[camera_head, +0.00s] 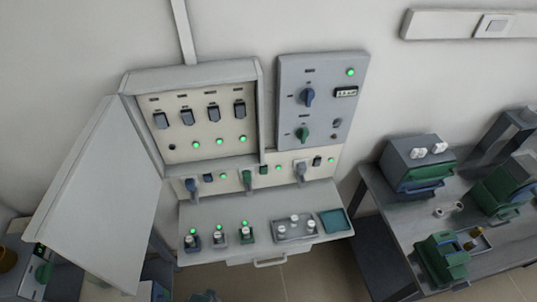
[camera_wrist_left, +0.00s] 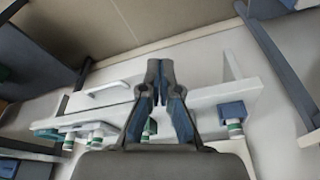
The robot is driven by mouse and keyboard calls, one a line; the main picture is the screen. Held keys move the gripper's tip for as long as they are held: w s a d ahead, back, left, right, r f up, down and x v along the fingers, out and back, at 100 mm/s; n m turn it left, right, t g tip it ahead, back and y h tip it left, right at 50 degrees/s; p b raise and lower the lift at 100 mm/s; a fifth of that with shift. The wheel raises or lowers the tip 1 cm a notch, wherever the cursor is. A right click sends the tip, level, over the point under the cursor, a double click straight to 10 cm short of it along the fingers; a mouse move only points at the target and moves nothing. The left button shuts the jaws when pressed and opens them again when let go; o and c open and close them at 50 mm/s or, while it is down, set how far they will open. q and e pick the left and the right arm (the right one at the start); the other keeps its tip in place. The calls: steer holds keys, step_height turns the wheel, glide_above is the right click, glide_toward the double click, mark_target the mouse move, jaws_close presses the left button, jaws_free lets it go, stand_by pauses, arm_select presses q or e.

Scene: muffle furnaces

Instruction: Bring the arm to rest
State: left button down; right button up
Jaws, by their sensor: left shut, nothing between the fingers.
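My left gripper (camera_wrist_left: 159,68) shows in the left wrist view, its two dark fingers together at the tips with nothing between them. Behind it in that view is a pale shelf with a handle (camera_wrist_left: 103,88) and several small white and green items. No arm of mine is clearly seen in the head view; a small dark shape at its bottom edge is too cut off to identify. My right gripper is in neither view.
A control cabinet with an open door (camera_head: 98,200) stands at the left, with a switch panel (camera_head: 318,120) beside it. A sloped console (camera_head: 200,216) juts out below. A bench (camera_head: 405,222) with furnace-like units (camera_head: 418,165) is at the right. Floor (camera_head: 315,272) shows between them.

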arm_select(q)
steer(key=s+f+g+b, duration=0.1)
steer(key=s+f, duration=0.2)
steer(key=f, duration=0.7)
steer(key=s+f, duration=0.3)
steer(key=f, duration=0.7)
steer(key=s+a+f+g, duration=0.1)
steer(key=s+a+f, duration=0.2)
steer(key=s+f, duration=0.9)
steer(key=s+b, duration=0.1)
steer(key=s, duration=0.2)
steer(key=shift+a, duration=0.25)
